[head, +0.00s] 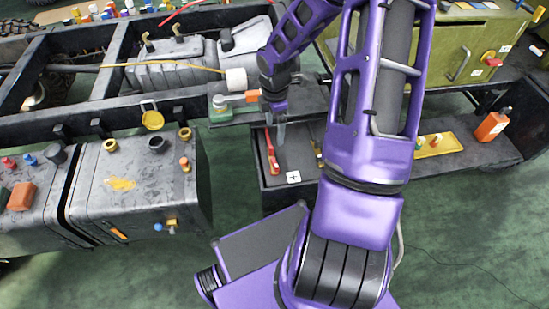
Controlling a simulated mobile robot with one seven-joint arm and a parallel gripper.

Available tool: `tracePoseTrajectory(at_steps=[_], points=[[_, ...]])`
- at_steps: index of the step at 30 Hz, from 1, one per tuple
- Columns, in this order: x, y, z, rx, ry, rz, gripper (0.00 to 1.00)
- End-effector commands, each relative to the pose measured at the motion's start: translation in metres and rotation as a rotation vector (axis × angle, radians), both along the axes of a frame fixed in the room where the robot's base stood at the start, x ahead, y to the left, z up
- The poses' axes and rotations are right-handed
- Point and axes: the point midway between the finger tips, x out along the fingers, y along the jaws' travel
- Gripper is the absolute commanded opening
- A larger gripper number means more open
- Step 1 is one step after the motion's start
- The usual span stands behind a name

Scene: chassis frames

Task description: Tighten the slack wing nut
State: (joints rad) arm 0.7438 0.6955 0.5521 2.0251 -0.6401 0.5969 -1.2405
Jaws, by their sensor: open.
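My gripper (280,130) points down over a black battery-like box (292,194) with a white plus label (293,177). Its grey fingertips are open, with nothing visibly held between them. A red lever-like part (271,152) stands on the box, just left of the fingertips; I cannot tell whether they touch it. A small brass-coloured piece (318,152) shows to the right, partly hidden by my arm. No wing nut can be made out for certain, and which one is slack cannot be told.
A grey tank (140,190) with several caps and fittings lies left. An orange-and-white part (240,96) sits close left of my gripper. A yellow tray (436,145) and an orange bottle (493,124) stand right. A green cabinet (440,50) is behind. Green floor lies in front.

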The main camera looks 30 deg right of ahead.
Motion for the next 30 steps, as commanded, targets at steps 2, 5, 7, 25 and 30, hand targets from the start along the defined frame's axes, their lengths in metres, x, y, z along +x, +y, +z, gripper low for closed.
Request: tracePoseTrajectory(at_steps=[2, 5, 7, 25, 30], points=[[-0.001, 0.001, -0.014, 0.001, 0.004, 0.001, 0.93], [-0.001, 0.001, -0.037, 0.001, 0.004, 0.000, 0.93], [-0.001, 0.001, -0.053, 0.001, 0.004, 0.000, 0.93], [0.001, 0.000, -0.156, 0.000, -0.001, -0.004, 0.93], [0.001, 0.000, -0.161, -0.001, -0.001, -0.005, 0.93]])
